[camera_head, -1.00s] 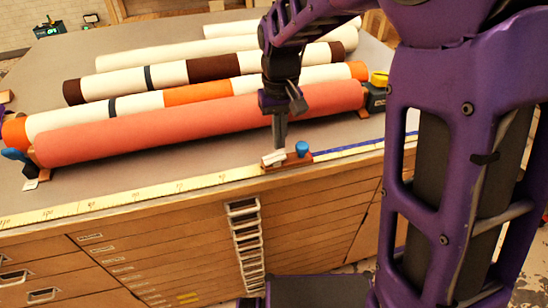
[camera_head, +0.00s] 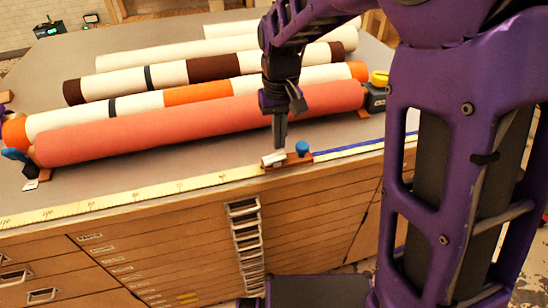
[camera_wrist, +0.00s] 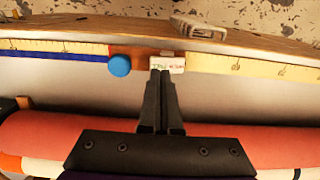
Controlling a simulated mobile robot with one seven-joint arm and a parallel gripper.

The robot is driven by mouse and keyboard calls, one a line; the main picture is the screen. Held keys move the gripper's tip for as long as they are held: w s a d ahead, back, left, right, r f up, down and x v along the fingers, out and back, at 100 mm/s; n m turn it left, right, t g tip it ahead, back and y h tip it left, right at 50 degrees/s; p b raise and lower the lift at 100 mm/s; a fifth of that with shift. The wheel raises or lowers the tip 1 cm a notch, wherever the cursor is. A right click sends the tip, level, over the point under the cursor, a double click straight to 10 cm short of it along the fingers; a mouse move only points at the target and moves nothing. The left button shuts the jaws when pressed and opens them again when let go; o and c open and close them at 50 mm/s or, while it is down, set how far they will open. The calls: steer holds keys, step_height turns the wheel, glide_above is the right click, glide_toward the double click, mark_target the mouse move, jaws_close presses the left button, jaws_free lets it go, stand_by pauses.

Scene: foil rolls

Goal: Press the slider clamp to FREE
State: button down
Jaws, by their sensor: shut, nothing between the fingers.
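The slider clamp (camera_head: 288,163) sits on the ruled strip along the table's front edge. It has a brown base, a blue knob (camera_head: 302,148) and a small white lever (camera_head: 273,158). In the wrist view the blue knob (camera_wrist: 120,65) is left of the white lever (camera_wrist: 168,64), which bears small green and red lettering too small to read surely. My gripper (camera_head: 279,146) points down, shut and empty, with its tips at the white lever. In the wrist view the tips (camera_wrist: 161,73) meet or nearly meet the lever's near edge; I cannot tell if they press it.
A salmon roll (camera_head: 200,123) lies close behind my gripper, with several white, orange and brown rolls beyond it. A tape measure (camera_head: 377,92) stands at the right end. The ruler strip (camera_head: 130,196) runs along the front edge, above the drawers.

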mark_target(279, 156)
steer(key=shift+f+b, duration=1)
steer(key=shift+f, duration=0.45)
stand_by(0.6)
steer(key=shift+r, duration=0.15)
step_height(279, 156, up, 5)
steer(key=p, duration=0.4)
steer(key=shift+r, duration=0.9)
